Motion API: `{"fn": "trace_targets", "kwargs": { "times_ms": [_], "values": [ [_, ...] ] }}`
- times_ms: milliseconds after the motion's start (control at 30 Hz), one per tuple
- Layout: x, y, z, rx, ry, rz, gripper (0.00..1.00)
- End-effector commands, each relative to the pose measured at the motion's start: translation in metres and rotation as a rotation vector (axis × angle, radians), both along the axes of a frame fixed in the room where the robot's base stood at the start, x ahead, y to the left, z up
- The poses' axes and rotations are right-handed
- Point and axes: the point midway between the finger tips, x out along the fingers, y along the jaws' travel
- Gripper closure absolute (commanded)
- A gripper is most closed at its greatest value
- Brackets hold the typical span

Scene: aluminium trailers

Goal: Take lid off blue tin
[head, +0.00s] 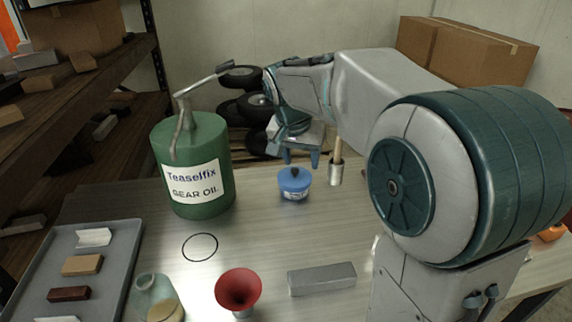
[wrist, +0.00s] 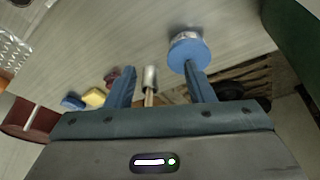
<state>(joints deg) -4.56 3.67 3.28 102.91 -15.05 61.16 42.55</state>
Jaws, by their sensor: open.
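In the wrist view, a round blue top (wrist: 188,52), which looks like the tin's lid, lies by the tip of the right finger, off the middle of my gripper (wrist: 160,72). I cannot tell whether that finger touches it.
A green gear oil can (head: 195,150) stands left of the tin. A metal cup with a wooden handle (head: 336,174) is close on its right. In front are a black ring (head: 200,262), a red funnel (head: 238,288), a grey bar (head: 322,279), a glass jar (head: 157,297) and a tray (head: 118,275).

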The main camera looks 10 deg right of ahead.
Motion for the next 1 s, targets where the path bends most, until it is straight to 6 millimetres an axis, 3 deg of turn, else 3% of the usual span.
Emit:
{"fn": "trace_targets", "kwargs": {
  "times_ms": [33,100,300,467,800,1000],
  "values": [
    [0.023,0.005,-0.002,-0.004,-0.008,-0.043,0.52],
    [0.048,0.01,-0.002,-0.006,-0.028,-0.104,0.52],
    [0.093,0.021,-0.005,-0.01,-0.073,-0.231,0.52],
    [0.107,0.023,-0.01,-0.008,-0.087,-0.271,0.52],
    [0.123,0.007,-0.067,-0.009,-0.086,-0.274,0.52],
    [0.129,0.002,-0.085,-0.008,-0.089,-0.272,0.52]
  ]
}}
